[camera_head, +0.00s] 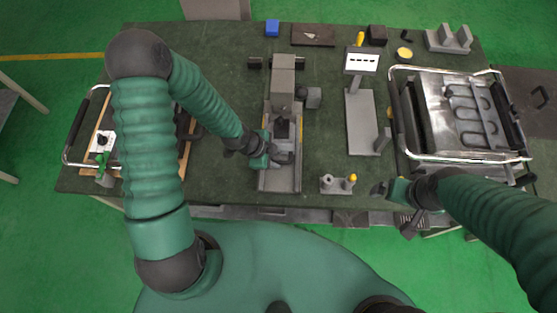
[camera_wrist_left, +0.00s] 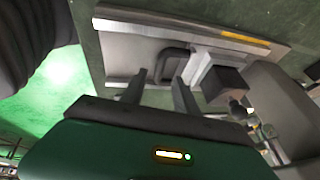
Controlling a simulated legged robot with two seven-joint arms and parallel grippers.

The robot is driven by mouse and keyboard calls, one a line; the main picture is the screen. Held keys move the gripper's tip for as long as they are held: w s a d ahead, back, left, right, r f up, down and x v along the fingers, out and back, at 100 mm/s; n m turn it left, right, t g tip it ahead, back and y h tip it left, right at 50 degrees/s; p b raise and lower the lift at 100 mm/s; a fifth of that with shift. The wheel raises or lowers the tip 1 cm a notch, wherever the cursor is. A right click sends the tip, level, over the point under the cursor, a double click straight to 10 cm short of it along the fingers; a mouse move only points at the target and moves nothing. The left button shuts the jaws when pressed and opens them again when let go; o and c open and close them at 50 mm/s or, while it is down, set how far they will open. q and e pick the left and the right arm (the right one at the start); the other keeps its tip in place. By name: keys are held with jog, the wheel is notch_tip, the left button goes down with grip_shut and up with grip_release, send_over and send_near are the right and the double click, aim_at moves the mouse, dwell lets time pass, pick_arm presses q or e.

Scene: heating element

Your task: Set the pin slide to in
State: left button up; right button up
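A long grey fixture (camera_head: 283,178) with a channel stands at the middle of the table. A dark block (camera_head: 282,128) sits in its channel; I take this sliding part to be the pin slide. In the left wrist view, a dark loop handle (camera_wrist_left: 172,64) lies on the fixture next to a pale bar and a dark block (camera_wrist_left: 223,84). My left gripper (camera_head: 284,157) is over the near part of the channel. In the wrist view its two fingers (camera_wrist_left: 160,88) are apart, with the handle just beyond the tips; contact is unclear. My right gripper (camera_head: 382,190) hangs at the table's front edge, away from the fixture.
A framed tray with a heating coil (camera_head: 462,112) fills the right side. A wooden-edged board (camera_head: 104,138) lies at the left.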

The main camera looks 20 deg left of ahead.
aim_at(279, 162)
pick_arm(q)
jog(key=x, duration=0.2)
jog(key=shift+d+f, duration=0.25)
jog(key=shift+d, duration=0.05)
jog(key=shift+a+f, duration=0.2)
jog(key=shift+f, duration=0.05)
jog(key=shift+a+f, duration=0.2)
jog(key=shift+a, duration=0.5)
jog(key=shift+c, duration=1.1)
jog(key=shift+d, duration=0.2)
jog(key=shift+c, duration=1.3)
jog(key=shift+d, duration=0.25)
jog(key=shift+c, duration=1.3)
jog(key=shift+d+r, duration=0.15)
jog(key=shift+d, duration=0.1)
grip_shut()
jog(key=shift+w+a, duration=0.1)
jog(key=shift+a, duration=0.2)
pick_arm(e)
jog(key=shift+s+a+r, duration=0.15)
jog(key=shift+a, duration=0.3)
jog(key=shift+d, duration=0.2)
